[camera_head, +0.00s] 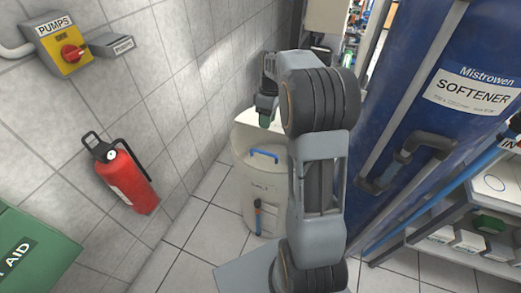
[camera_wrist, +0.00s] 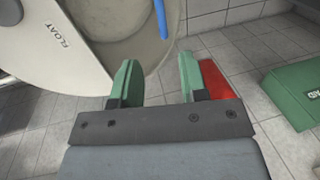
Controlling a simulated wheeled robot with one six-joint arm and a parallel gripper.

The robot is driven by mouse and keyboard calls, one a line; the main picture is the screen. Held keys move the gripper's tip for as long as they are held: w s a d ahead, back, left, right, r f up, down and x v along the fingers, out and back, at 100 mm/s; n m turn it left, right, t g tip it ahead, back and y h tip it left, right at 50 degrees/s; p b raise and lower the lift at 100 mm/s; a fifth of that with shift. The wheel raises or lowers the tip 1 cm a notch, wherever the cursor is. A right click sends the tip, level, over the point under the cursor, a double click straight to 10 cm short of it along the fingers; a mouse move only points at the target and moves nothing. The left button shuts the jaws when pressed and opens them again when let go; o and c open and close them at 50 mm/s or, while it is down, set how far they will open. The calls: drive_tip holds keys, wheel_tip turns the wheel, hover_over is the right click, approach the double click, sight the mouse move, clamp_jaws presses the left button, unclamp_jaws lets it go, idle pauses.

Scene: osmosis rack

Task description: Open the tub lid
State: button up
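The cream tub (camera_head: 243,180) stands on the floor against the wall, partly hidden behind my arm. A blue handle (camera_head: 265,154) shows on it, and a blue bar also shows at the top of the wrist view (camera_wrist: 161,18). In the wrist view a round beige surface of the tub (camera_wrist: 125,45) lies beyond my fingers, with a pale panel marked FLOAT (camera_wrist: 45,45) at left. Whether the lid is lifted at all is unclear. My gripper (camera_wrist: 163,82) is open, its green fingers apart with nothing between them. In the head view it (camera_head: 266,108) is above the tub, apart from the blue handle.
A red fire extinguisher (camera_head: 127,180) and a yellow pump switch (camera_head: 65,50) are on the tiled wall at left. A green first-aid box (camera_head: 35,250) is at lower left. The blue softener tank (camera_head: 425,120) and a shelf (camera_head: 480,255) stand close at right.

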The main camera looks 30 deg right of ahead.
hover_over(263, 148)
drive_tip(key=s+a, duration=0.2)
drive_tip(key=s, duration=0.3)
drive_tip(key=f, duration=1.2)
drive_tip(key=shift+w+f+b, duration=0.1)
drive_tip(key=shift+w+b, duration=0.1)
drive_tip(key=shift+b, duration=0.2)
clamp_jaws()
